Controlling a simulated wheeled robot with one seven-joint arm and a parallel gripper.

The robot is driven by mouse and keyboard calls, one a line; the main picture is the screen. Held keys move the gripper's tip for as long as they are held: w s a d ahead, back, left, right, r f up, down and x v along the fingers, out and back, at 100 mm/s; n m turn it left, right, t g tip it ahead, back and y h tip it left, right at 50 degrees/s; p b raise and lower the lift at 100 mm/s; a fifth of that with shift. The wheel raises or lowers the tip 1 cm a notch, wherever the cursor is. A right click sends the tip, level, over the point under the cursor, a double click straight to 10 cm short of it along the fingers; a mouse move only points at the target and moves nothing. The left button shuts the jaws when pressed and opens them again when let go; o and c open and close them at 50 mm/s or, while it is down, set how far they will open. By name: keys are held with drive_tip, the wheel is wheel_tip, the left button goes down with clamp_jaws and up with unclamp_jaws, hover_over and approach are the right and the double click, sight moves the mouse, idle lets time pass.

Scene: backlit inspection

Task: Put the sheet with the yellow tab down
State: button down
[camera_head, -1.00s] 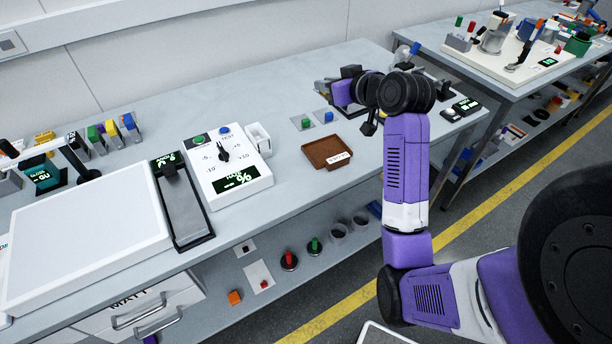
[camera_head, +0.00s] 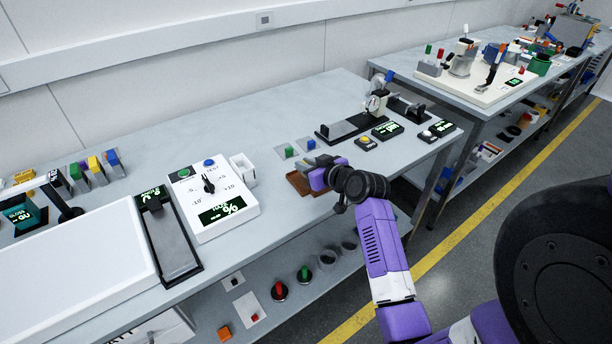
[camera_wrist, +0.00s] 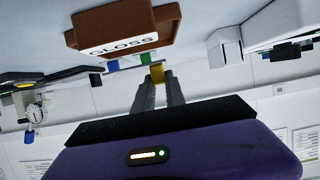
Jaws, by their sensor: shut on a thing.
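My gripper (camera_wrist: 158,88) is shut on a small yellow tab (camera_wrist: 157,73) in the wrist view. The sheet belonging to the tab is hard to make out there. In the head view my gripper (camera_head: 322,168) is over the brown tray (camera_head: 299,184) and covers part of it; the yellow tab cannot be picked out in that view. The wrist view shows the brown tray (camera_wrist: 110,22), labelled GLOSS, upside down beyond the fingertips. I cannot tell whether the sheet touches the tray or the table.
A green tab (camera_head: 289,151) and a blue tab (camera_head: 311,144) stand behind the tray. The white meter box (camera_head: 213,198) and a small white holder (camera_head: 243,169) are left of it. A gauge stand (camera_head: 376,105) and a yellow-button box (camera_head: 366,142) are to the right.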

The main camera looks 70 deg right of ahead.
drive_tip(key=shift+f, duration=2.1)
drive_tip(key=shift+f, duration=0.1)
drive_tip(key=shift+f, duration=0.15)
drive_tip(key=c, duration=1.4)
unclamp_jaws()
